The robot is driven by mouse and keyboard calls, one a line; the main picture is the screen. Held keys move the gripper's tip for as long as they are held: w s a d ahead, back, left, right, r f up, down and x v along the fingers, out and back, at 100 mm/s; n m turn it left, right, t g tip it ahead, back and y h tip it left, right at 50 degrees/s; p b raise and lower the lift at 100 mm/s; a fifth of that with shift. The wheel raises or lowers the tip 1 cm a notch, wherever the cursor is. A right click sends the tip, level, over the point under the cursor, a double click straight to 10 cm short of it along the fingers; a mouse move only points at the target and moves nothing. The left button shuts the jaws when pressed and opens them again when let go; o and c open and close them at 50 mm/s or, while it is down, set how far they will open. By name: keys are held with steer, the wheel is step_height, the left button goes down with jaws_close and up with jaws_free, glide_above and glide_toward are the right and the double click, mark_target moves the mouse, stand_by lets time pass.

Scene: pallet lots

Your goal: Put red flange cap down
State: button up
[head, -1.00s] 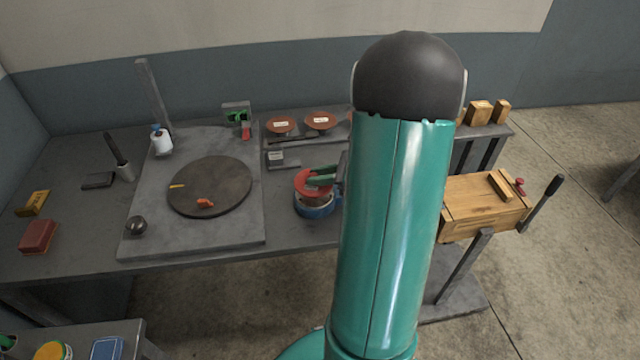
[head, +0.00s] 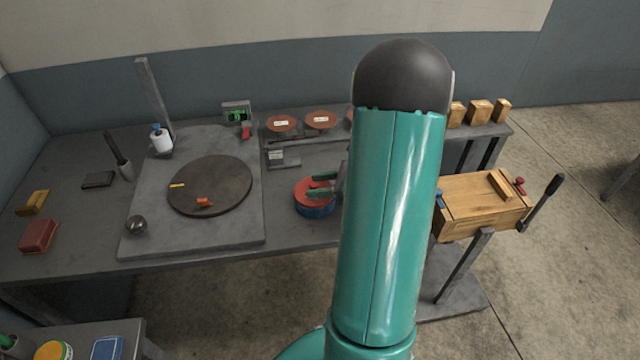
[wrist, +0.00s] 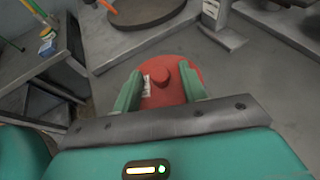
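The red flange cap (head: 308,203) lies flat on top of a round blue part (head: 320,212) near the front edge of the bench. In the wrist view the cap (wrist: 163,97) shows a raised round red knob in its middle and a small white label at its left. My gripper (head: 322,185) is just over the cap. Its two green fingers are spread apart, one on each side of the knob, with clear gaps to it. In the wrist view my gripper (wrist: 160,88) is empty between the fingers. My arm hides the bench to the right of the cap.
A dark round turntable (head: 225,175) on a grey plate stands left of the cap. Brown discs (head: 320,120) lie behind it, with a small grey block (head: 285,160) nearer. A wooden box (head: 485,205) with a lever stands at the right.

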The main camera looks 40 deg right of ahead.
steer(key=shift+r, duration=0.25)
steer(key=v, duration=1.2)
steer(key=w+a+r+n+g, duration=0.2)
steer(key=a+r+n+g, duration=0.15)
steer(key=a+n, duration=0.4)
steer(key=w+a+r+n+g, duration=0.2)
steer(key=a+r+n+g, duration=0.15)
steer(key=a, duration=0.75)
steer(key=s+a+r+n+h, duration=0.2)
steer(key=a+r+n+h, duration=0.1)
steer(key=a+n, duration=0.4)
steer(key=s+a+r+n+t+h, duration=0.1)
steer(key=s+a+r+n+h, duration=0.1)
steer(key=a+n, duration=0.6)
steer(key=r+n+h, duration=0.1)
steer(key=n+h, duration=0.1)
steer(key=n, duration=0.1)
steer(key=shift+s+a+r, duration=0.2)
steer(key=shift+s+r, duration=0.05)
steer(key=shift+s, duration=0.15)
